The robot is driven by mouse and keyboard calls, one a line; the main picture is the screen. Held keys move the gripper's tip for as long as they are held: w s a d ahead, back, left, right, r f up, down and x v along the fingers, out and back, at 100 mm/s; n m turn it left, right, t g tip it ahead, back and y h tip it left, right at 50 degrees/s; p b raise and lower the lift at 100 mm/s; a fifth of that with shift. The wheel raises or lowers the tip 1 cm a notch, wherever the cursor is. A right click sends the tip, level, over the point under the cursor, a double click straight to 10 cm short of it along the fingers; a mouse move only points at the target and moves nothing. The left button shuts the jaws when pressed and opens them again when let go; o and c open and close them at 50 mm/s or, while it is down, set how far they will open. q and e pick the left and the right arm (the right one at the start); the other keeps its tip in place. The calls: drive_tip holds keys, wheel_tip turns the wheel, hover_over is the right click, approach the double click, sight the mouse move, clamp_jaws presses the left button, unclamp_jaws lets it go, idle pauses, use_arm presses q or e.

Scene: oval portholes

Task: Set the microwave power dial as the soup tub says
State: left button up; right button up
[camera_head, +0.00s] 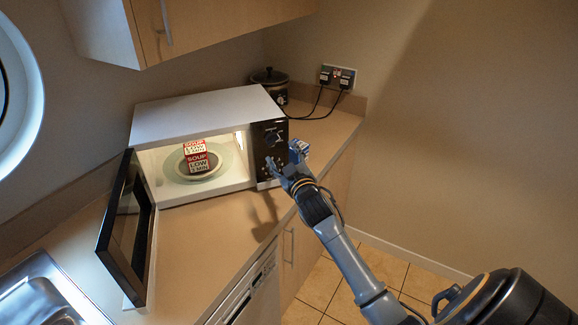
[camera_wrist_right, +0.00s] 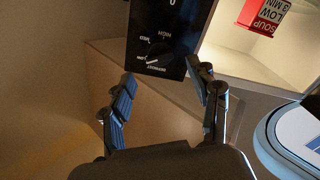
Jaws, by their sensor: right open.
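The white microwave (camera_head: 205,108) stands on the counter with its dark door (camera_head: 127,232) swung open to the left. The soup tub (camera_head: 198,161) is inside on the turntable; its red and white label reads "SOUP LOW 3 MIN". The tub also shows at the top right of the right wrist view (camera_wrist_right: 265,15). My right gripper (camera_head: 286,160) is open at the black control panel (camera_head: 267,137). In the right wrist view its fingers (camera_wrist_right: 162,73) straddle the dark power dial (camera_wrist_right: 157,52), apart from it. Print around the dial includes "HIGH", "MED" and "DEFROST"; its setting is unclear. My left gripper is out of view.
A dark slow cooker (camera_head: 270,84) stands behind the microwave, with cables to wall sockets (camera_head: 338,77). A steel sink (camera_head: 45,297) is at the lower left. Wall cabinets (camera_head: 190,30) hang above. The counter in front of the microwave is clear.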

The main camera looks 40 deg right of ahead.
drive_tip(key=v, duration=0.6)
drive_tip(key=shift+w, duration=0.1)
